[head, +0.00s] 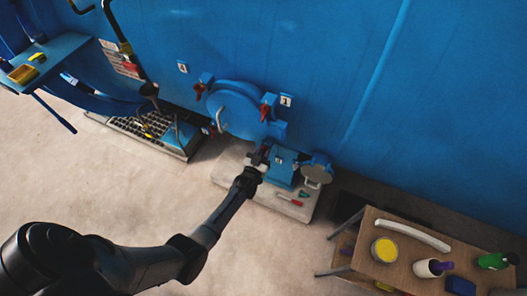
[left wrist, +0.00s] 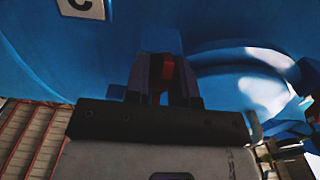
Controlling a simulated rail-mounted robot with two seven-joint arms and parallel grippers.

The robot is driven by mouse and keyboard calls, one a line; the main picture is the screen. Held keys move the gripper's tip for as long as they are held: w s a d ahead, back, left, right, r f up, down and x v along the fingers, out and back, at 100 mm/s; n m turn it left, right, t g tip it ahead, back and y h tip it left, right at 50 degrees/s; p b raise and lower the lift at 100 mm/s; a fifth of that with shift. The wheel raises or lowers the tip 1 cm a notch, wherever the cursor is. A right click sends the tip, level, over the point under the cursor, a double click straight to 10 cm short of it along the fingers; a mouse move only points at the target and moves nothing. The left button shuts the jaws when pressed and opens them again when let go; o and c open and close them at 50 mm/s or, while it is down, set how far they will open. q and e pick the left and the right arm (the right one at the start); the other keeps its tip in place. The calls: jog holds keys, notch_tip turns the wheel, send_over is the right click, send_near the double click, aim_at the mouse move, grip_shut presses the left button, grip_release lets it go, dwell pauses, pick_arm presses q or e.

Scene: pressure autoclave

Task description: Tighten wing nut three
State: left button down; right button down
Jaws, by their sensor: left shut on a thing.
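The blue round autoclave door (head: 236,108) is on the blue wall and looks closed. A red wing nut (head: 199,89) shows at its upper left and another red wing nut (head: 265,111) at its right. My left gripper (head: 257,158) reaches the lower edge of the door. In the left wrist view, its two dark fingers (left wrist: 165,80) are shut on a red wing nut (left wrist: 167,69), which is mostly hidden between them. A partly cut-off label plate (left wrist: 81,8) is at the upper left there. My right gripper is not in view.
A pale base slab (head: 228,175) lies under the door, with a blue block (head: 281,168) and a red-handled tool (head: 289,199) on it. A grate (head: 150,133) is at the left. A wooden table (head: 366,238) with a yellow-filled bowl (head: 384,250) stands lower right.

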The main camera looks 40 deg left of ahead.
pick_arm(q)
jog(key=c, duration=1.2)
grip_release()
jog(key=shift+c, duration=0.2)
jog(key=v, duration=1.3)
jog(key=shift+s, duration=0.4)
jog(key=shift+d+r, duration=0.1)
